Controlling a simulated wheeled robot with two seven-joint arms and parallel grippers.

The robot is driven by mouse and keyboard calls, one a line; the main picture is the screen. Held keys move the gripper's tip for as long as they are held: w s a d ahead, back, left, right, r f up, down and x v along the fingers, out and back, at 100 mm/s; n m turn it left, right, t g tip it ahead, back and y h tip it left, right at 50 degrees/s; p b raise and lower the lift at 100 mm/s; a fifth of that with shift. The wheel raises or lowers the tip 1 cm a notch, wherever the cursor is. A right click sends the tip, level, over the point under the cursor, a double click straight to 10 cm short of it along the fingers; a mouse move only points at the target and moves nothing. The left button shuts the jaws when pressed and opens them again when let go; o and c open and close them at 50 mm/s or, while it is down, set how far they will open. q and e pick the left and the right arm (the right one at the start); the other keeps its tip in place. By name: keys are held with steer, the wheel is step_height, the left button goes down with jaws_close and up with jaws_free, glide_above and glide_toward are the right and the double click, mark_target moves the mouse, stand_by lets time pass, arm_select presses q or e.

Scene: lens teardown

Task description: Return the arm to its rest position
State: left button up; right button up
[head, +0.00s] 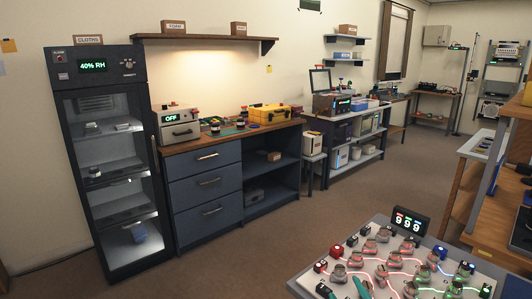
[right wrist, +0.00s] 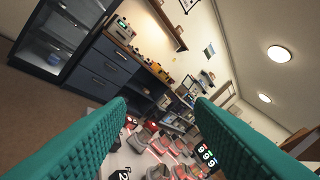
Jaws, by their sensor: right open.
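My right gripper (right wrist: 160,106) is open, with its two teal ribbed fingers spread wide and nothing between them. In the head view a small teal part of it (head: 362,288) shows at the bottom edge, in front of the near part of a light board (head: 310,283). The right arm itself is mostly out of the picture. My left gripper is in neither view.
The board carries several grey and reddish pieces, small coloured cubes and a display reading 999 (head: 410,220). A dry cabinet (head: 105,150) stands far left, beside a blue drawer bench (head: 209,182). A wooden shelf unit (head: 488,190) is at right. The middle floor is clear.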

steer(key=s+d+f+m+g+h, duration=0.25)
steer(key=s+f+g, duration=0.2)
steer(key=f, duration=0.25)
steer(key=s+d+f+m+g+h, duration=0.1)
steer(key=s+d+f+m+g, duration=0.2)
steer(key=s+f, duration=0.35)
steer(key=s+a+f+m+g+y, duration=0.1)
steer(key=s+f+g, duration=0.25)
steer(key=s, duration=0.35)
steer(key=s+f+m+g+y, duration=0.1)
steer(key=s+f+m+g, duration=0.2)
steer(key=s, duration=0.4)
step_height(320, 180, down, 22)
steer(key=n+g+p, duration=0.2)
steer(key=s+d+f+g+p, duration=0.1)
steer(key=s+d+f+p, duration=0.1)
steer(key=s+f, duration=1.3)
steer(key=shift+s+d+f+h, duration=0.35)
steer(key=shift+s+f, duration=0.05)
steer(key=shift+s, duration=0.6)
